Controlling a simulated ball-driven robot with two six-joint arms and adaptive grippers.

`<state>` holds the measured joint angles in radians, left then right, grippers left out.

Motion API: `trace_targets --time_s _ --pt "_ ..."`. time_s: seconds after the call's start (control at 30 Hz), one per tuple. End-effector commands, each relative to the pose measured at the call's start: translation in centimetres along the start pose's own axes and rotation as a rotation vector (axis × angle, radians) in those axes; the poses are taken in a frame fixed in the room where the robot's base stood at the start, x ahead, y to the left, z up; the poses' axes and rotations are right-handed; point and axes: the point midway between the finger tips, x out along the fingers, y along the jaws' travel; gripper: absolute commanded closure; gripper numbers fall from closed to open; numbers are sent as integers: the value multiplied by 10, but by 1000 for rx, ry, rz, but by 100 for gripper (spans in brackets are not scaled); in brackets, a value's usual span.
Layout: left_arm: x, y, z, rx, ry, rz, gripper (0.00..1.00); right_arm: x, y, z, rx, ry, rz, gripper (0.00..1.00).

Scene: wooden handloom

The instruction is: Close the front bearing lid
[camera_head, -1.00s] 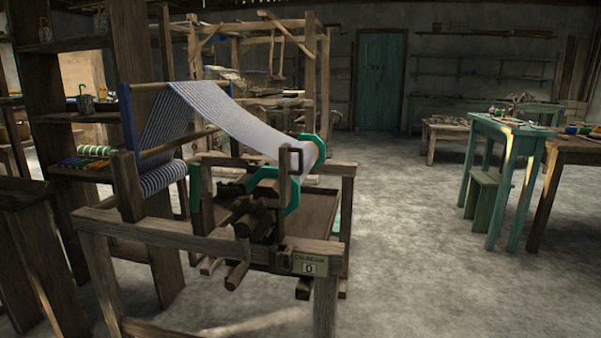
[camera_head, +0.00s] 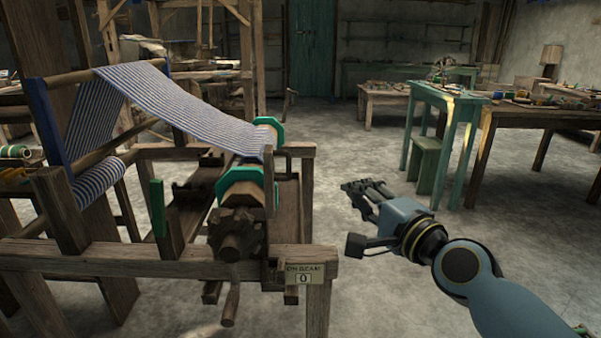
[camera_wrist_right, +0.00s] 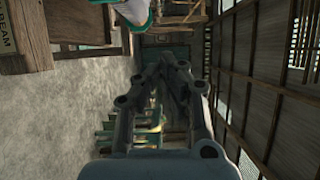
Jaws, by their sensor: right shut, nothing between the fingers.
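The wooden handloom (camera_head: 200,260) stands at the left of the head view. Its roller has green octagonal end plates (camera_head: 242,180). A wooden toothed wheel (camera_head: 225,228) sits at the near end, with a handle below it. An upright wooden piece (camera_head: 269,180) stands beside the near green plate; it may be the front bearing lid, but I cannot tell for sure. My right gripper (camera_head: 352,189) is shut and empty, to the right of the loom and apart from it. In the right wrist view its fingers (camera_wrist_right: 172,62) come together. My left gripper is out of view.
A labelled sign (camera_head: 304,274) is on the loom's near right corner post. Striped cloth (camera_head: 185,108) runs down to the roller. A green table (camera_head: 445,100) and a green stool (camera_head: 428,160) stand behind my right arm. Bare floor lies between.

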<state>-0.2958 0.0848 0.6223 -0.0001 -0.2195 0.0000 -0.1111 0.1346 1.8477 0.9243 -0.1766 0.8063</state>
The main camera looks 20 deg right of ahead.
Motion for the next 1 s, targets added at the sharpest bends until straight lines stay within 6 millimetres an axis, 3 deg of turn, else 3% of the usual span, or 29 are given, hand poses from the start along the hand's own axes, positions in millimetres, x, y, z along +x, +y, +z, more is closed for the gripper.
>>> trace_targets --time_s 0.17,0.6,0.8,1.0 --pt "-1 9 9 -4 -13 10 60 18 -4 -1 -4 1 -5 100" --pt "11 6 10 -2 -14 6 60 106 -2 1 -5 0 -2 100" --pt "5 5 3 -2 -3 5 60 110 -4 30 -4 1 -2 100" --pt "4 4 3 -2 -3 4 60 112 -3 37 -7 2 -1 100"
